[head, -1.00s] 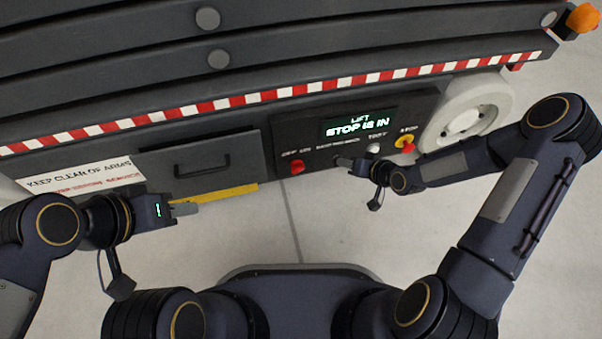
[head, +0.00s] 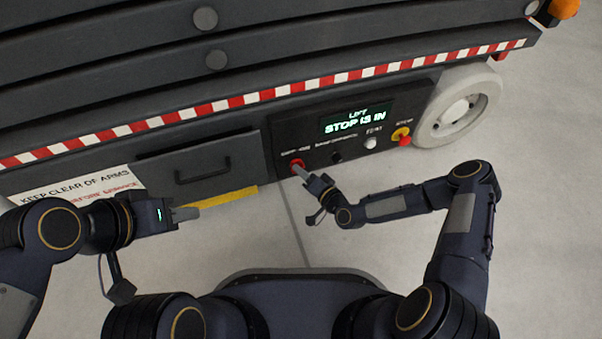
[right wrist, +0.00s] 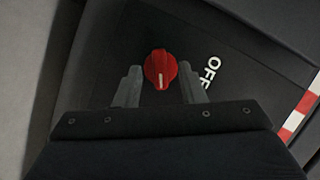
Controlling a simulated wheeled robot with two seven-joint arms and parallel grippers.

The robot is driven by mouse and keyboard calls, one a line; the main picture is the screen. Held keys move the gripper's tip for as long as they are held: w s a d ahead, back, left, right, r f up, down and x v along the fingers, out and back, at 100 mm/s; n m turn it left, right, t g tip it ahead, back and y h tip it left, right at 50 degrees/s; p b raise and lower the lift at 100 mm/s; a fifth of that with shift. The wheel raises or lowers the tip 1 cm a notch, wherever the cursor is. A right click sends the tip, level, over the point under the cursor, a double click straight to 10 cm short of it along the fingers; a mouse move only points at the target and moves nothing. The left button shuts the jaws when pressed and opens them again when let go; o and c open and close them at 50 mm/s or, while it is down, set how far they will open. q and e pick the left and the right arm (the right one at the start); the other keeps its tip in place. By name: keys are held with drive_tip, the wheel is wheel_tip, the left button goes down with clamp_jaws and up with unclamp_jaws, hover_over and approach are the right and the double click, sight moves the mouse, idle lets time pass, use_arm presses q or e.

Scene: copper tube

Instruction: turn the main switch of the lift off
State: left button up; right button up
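The red main switch (head: 296,163) is at the left end of the lift's dark control panel (head: 321,102), below an OFF/ON label. In the right wrist view the red knob (right wrist: 160,69) has a white pointer line, and the word OFF is beside it on the right. My right gripper (head: 300,171) is just in front of the switch. In the right wrist view its fingers (right wrist: 160,88) are open, one on each side of the knob, with gaps on both sides. My left gripper (head: 186,214) hangs at the left, away from the panel; its finger gap is not clear.
The lit display (head: 355,118) reads LIFT, STOP IS IN. A black knob (head: 337,157), a white button (head: 370,143) and a red stop button on yellow (head: 401,136) are to the right. A drawer with a handle (head: 203,171) and a yellow bar (head: 218,197) are left. A wheel (head: 456,106) stands right.

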drive_tip(key=shift+x, duration=0.75)
clamp_jaws()
